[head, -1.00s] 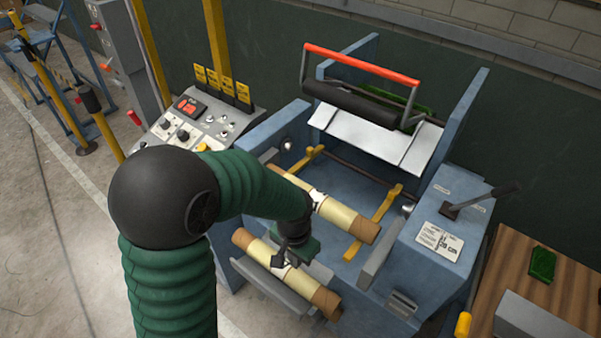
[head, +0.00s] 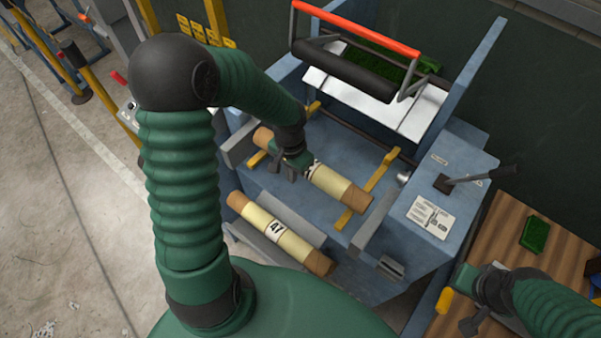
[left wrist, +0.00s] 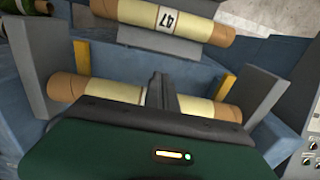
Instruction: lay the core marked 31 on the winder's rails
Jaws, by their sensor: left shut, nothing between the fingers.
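A tan core with brown ends (head: 335,183) lies across the winder's yellow rails (head: 362,202). Its label is mostly hidden by my left gripper, so I cannot read its number. My left gripper (head: 286,173) is shut and empty at the middle of this core; I cannot tell whether it touches it. In the left wrist view the core (left wrist: 112,92) runs behind the fingers (left wrist: 161,90). A second core, marked 47 (head: 290,242), lies on the front shelf, and shows at the top of the left wrist view (left wrist: 140,15). My right gripper (head: 476,320) is at the lower right, its fingers unclear.
The blue winder has a red-handled roller frame (head: 355,27) at the back and a lever (head: 478,178) on its right box. A wooden table (head: 540,265) with a green turf piece (head: 536,233) stands at the right. Concrete floor lies open at the left.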

